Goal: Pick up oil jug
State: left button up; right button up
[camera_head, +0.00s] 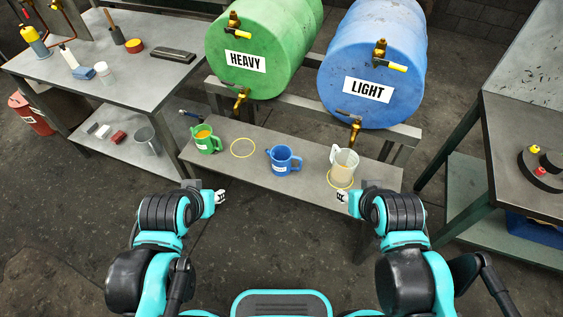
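Several jugs stand on a low grey bench (225,160) below two barrels. A green jug (207,142) with yellowish contents and a white label is at the left. A blue jug (284,160) with a white label is in the middle. A clear whitish jug (343,164) stands at the right, under the blue barrel's tap, on a yellow ring. My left gripper (221,197) is in front of the bench, below the green jug and apart from it. My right gripper (340,197) is just in front of the clear jug, apart from it. Both look empty; their finger openings are too small to tell.
A green HEAVY barrel (255,45) and a blue LIGHT barrel (375,65) lie behind the bench. An empty yellow ring (243,148) marks the bench. A workbench (130,70) stands left, another table (520,120) right. The floor in front is clear.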

aim_at(346, 161)
jog(key=i+j+z, duration=0.1)
jog(key=i+j, duration=0.35)
jog(key=i+j+z, duration=0.15)
jog(key=i+j, duration=0.25)
jog(key=j, duration=0.1)
